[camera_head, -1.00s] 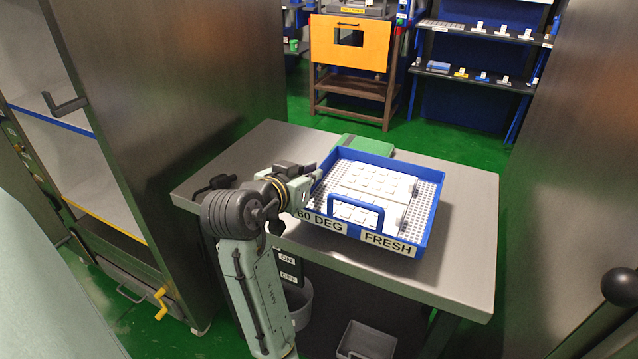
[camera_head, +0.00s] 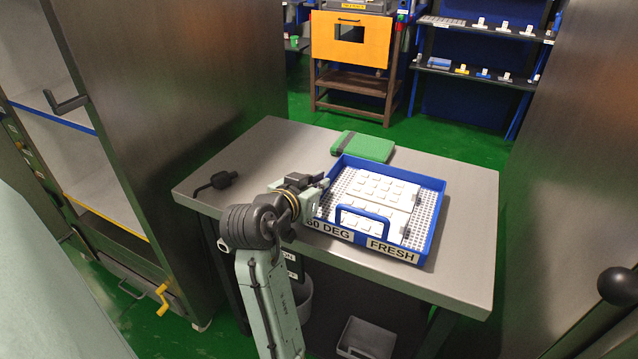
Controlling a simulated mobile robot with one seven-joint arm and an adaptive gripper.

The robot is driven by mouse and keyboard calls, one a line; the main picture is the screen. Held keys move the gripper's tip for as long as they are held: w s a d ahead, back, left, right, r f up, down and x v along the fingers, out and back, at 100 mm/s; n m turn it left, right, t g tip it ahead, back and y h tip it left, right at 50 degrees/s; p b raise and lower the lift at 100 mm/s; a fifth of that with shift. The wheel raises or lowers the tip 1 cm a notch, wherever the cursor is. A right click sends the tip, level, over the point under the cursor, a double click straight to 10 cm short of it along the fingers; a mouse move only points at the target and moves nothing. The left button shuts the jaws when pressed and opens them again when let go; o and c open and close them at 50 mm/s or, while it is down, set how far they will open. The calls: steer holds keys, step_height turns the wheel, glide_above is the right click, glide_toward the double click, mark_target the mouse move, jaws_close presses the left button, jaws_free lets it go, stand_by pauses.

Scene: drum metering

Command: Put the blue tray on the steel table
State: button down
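The blue tray (camera_head: 434,211) rests on the right half of the steel table (camera_head: 464,277). It has a perforated white floor, a blue handle at its front, and front labels reading "60 DEG" and "FRESH". White blister-like packs (camera_head: 374,190) lie inside it. My gripper (camera_head: 322,187) is at the tray's left wall, close to its rim. The fingertips are small and partly hidden by the wrist, so I cannot tell whether they are apart or closed on the wall.
A green book-like case (camera_head: 363,146) lies behind the tray. A black handled object (camera_head: 217,181) lies at the table's left. Tall cabinets stand on both sides, one open with shelves. A grey bin (camera_head: 367,338) is below the table.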

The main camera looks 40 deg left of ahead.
steer(key=c, duration=1.8)
jaws_free()
steer(key=shift+f, duration=0.1)
